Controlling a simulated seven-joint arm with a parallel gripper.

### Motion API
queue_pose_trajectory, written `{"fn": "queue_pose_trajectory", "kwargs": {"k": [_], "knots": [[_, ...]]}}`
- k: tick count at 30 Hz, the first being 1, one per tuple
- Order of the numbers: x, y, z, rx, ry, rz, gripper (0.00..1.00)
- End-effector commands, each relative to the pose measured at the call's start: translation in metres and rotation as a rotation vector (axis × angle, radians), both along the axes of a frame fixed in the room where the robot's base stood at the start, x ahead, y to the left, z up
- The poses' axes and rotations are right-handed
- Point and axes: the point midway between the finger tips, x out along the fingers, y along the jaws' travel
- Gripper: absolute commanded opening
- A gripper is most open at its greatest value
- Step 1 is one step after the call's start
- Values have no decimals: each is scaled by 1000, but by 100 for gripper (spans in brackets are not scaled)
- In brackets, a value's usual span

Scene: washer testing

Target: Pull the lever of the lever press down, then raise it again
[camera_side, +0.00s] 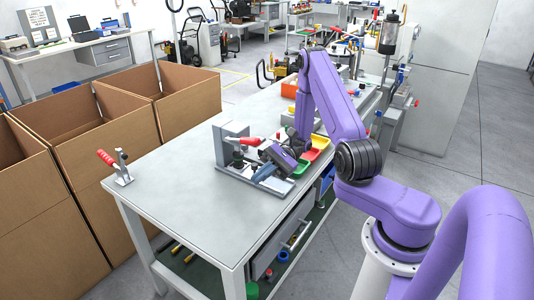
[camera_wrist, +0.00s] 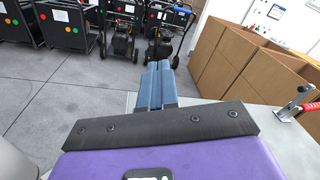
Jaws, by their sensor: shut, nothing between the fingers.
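The lever press (camera_side: 231,140) is a grey block on a base plate, standing on the grey worktable (camera_side: 185,150) in the side view. Its red-handled lever (camera_side: 249,141) lies roughly level and points right. My gripper (camera_side: 262,174) is low over the right part of the base plate, below and right of the red handle in the picture. Its blue fingers are together and empty. The wrist view shows the shut fingers (camera_wrist: 157,85), with no press or lever in sight. Whether the fingers touch the base plate I cannot tell.
A red-handled clamp (camera_side: 117,165) stands at the table's left corner; it also shows in the wrist view (camera_wrist: 297,106). Coloured bins (camera_side: 318,146) sit behind my gripper. Cardboard boxes (camera_side: 125,125) line the table's far-left side. The table's front left is clear.

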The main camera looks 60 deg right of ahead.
Motion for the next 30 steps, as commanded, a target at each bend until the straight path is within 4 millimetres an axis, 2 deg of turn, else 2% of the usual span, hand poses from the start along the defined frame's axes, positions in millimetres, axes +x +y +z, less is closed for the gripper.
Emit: {"fn": "queue_pose_trajectory", "kwargs": {"k": [6, 11, 21, 25, 30], "knots": [[8, -36, -19, 134, 13, -309, 0], [6, -65, -33, 223, 5, -539, 0], [-23, -121, -69, 385, -45, -1027, 0], [-37, -135, -80, 424, -67, -1165, 0], [-47, -143, -87, 446, -83, -1256, 0]]}}
